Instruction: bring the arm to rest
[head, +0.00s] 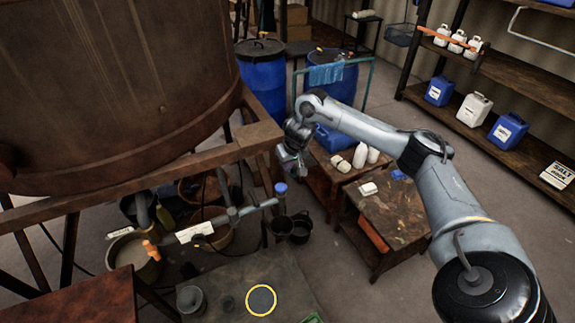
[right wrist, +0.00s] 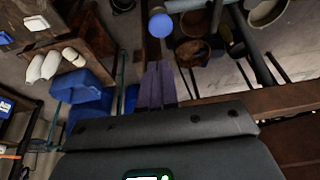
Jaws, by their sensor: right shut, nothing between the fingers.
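My right arm reaches in from the lower right of the head view and bends down at the wrist. My right gripper (head: 294,170) hangs in the air in front of the rusty vat's wooden frame (head: 215,152), left of the small tables. In the right wrist view its fingers (right wrist: 156,72) are together, with nothing seen between them. The blue valve cap (head: 281,188) on the pipe is just below the gripper in the head view; it also shows beyond the fingertips in the right wrist view (right wrist: 160,25). My left gripper is not in view.
A large rusty vat (head: 120,80) fills the upper left. A low table (head: 392,212) with a small white item and another with white bottles (head: 373,155) stand near the arm. Blue drums (head: 262,75) stand behind. Shelves line the right. Buckets (head: 208,228) crowd under the vat.

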